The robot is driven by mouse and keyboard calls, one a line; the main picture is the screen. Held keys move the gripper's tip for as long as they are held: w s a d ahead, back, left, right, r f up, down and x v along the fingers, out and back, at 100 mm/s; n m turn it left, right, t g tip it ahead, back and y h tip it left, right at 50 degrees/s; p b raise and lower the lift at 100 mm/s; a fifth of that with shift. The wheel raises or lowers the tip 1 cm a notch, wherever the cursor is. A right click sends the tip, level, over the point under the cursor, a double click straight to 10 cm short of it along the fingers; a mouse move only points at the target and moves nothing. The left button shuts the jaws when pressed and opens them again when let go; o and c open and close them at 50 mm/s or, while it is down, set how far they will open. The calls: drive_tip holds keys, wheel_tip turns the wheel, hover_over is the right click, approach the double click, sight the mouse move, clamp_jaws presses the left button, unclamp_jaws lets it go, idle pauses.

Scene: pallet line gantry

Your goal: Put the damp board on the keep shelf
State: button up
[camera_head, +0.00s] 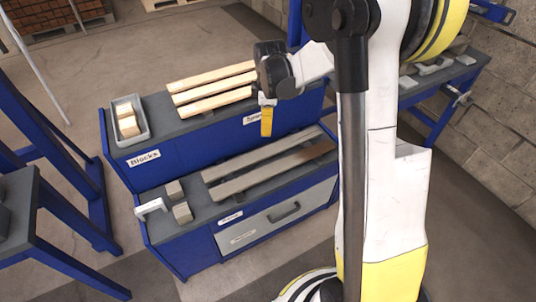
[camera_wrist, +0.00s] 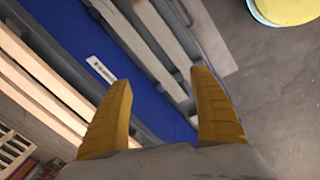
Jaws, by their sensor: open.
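Two grey-brown boards lie side by side on the lower deck. The front board (camera_head: 262,173) has a darker brown right end that looks damp; the rear board (camera_head: 255,156) is evenly grey. Three pale boards (camera_head: 213,86) lie on the upper deck (camera_head: 165,107). I cannot tell which surface is the keep shelf, as most labels are too small to read. My gripper (camera_head: 266,120) is open and empty, with yellow fingers pointing down above the step between the decks. In the wrist view my gripper (camera_wrist: 161,82) has a blue panel (camera_wrist: 150,100) between its fingers.
A grey bin (camera_head: 130,122) with blocks stands at the upper deck's left end, above a "Blocks" label (camera_head: 143,158). Small grey blocks (camera_head: 180,203) and a white bracket (camera_head: 151,207) sit left on the lower deck. A drawer (camera_head: 275,217) is below. Blue frames stand at left.

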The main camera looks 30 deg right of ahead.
drive_tip(key=s+a+r+m+t, duration=0.2)
drive_tip(key=s+a+r+m, duration=0.45)
drive_tip(key=s+r, duration=0.55)
drive_tip(key=s+a+r+m+t, duration=0.1)
drive_tip(key=s+a+m+t, duration=0.2)
drive_tip(key=s, duration=0.9)
drive_tip(key=shift+s+a+r+m, duration=0.2)
drive_tip(key=shift+a+m, duration=0.95)
drive_tip(key=shift+m, duration=0.5)
